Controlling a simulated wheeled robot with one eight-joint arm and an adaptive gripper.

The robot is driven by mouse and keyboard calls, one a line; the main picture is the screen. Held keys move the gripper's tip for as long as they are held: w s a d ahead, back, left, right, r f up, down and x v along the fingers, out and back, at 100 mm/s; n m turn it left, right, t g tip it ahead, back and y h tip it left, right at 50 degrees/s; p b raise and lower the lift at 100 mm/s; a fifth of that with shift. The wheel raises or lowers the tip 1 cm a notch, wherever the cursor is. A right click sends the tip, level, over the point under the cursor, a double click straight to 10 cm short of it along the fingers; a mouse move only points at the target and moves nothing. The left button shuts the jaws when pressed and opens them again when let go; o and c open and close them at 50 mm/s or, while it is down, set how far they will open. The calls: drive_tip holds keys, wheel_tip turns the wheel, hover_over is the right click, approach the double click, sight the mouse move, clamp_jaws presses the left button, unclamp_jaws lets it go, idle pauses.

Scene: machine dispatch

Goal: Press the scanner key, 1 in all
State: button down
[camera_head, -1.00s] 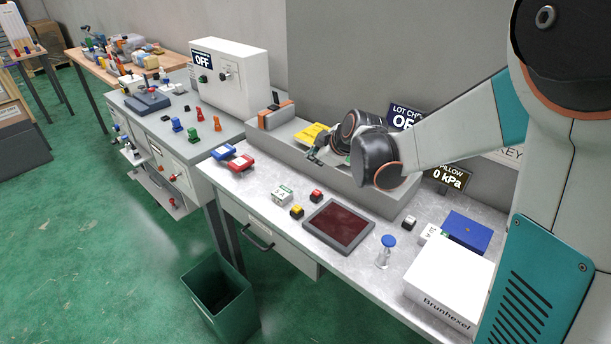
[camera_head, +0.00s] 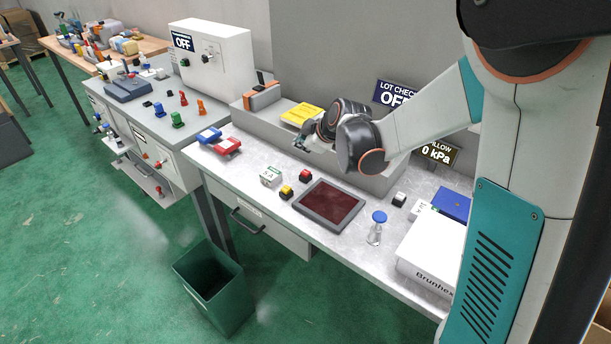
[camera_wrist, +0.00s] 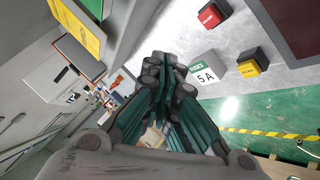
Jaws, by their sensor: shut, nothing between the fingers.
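Small push keys stand on the grey bench: a red key (camera_head: 305,176), a yellow key (camera_head: 286,191) and a white key on a black base (camera_head: 399,199). I cannot tell which one is the scanner key. The wrist view also shows the red key (camera_wrist: 213,14) and the yellow key (camera_wrist: 251,66), right of my fingers. A white block marked 5 A (camera_head: 270,177) stands left of the keys; it also shows in the wrist view (camera_wrist: 207,75). My gripper (camera_head: 301,143) is shut and empty, above the bench behind the keys and apart from them.
A dark red framed pad (camera_head: 331,204) lies right of the keys. A blue-capped vial (camera_head: 377,226) and a white box (camera_head: 432,255) stand further right. Blue and red cases (camera_head: 227,146) lie left.

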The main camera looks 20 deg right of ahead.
sight(303, 173)
drive_tip(key=shift+f+b, duration=2)
drive_tip(key=shift+f, duration=1.15)
drive_tip(key=shift+f+b, duration=0.35)
drive_tip(key=shift+f+b, duration=0.4)
drive_tip(key=shift+f, duration=0.15)
drive_tip(key=shift+r, duration=0.1)
drive_tip(key=shift+r+p, duration=0.65)
drive_tip(key=shift+r, duration=0.2)
drive_tip(key=shift+r, duration=0.1)
drive_tip(key=shift+r+p, duration=1.8)
drive_tip(key=shift+r, duration=0.65)
